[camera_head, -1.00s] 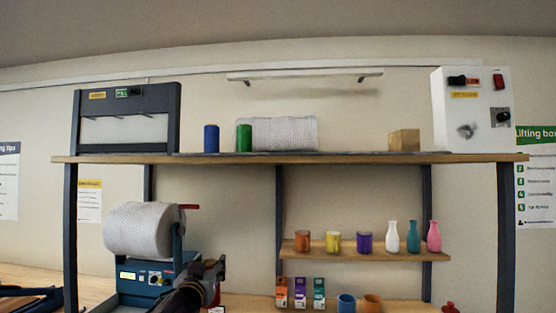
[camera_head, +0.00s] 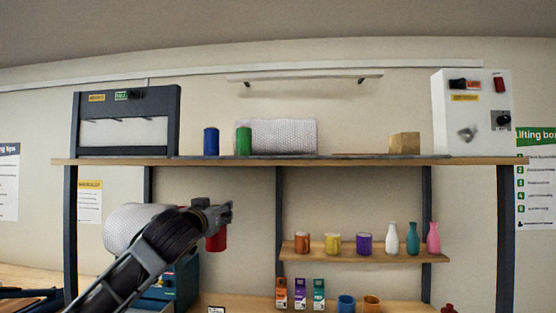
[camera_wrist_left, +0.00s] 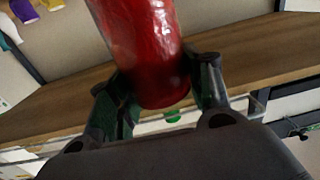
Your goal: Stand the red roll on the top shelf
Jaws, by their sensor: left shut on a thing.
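The red roll (camera_head: 216,240) shows below my left gripper (camera_head: 222,214) in the head view, a little under the top shelf (camera_head: 340,159). In the left wrist view the red roll (camera_wrist_left: 142,45) stands between the two fingers of my left gripper (camera_wrist_left: 160,88), which is shut on it. The top shelf bears a blue roll (camera_head: 211,141) and a green roll (camera_head: 244,141) standing upright at its left half. My right gripper is not in view.
A white bubble-wrap roll (camera_head: 285,135) lies behind the green roll. A small carton (camera_head: 404,142) and a white control box (camera_head: 475,112) stand at the right of the top shelf. A dark frame (camera_head: 126,90) stands at its left. A smaller shelf (camera_head: 350,255) holds cups and vases.

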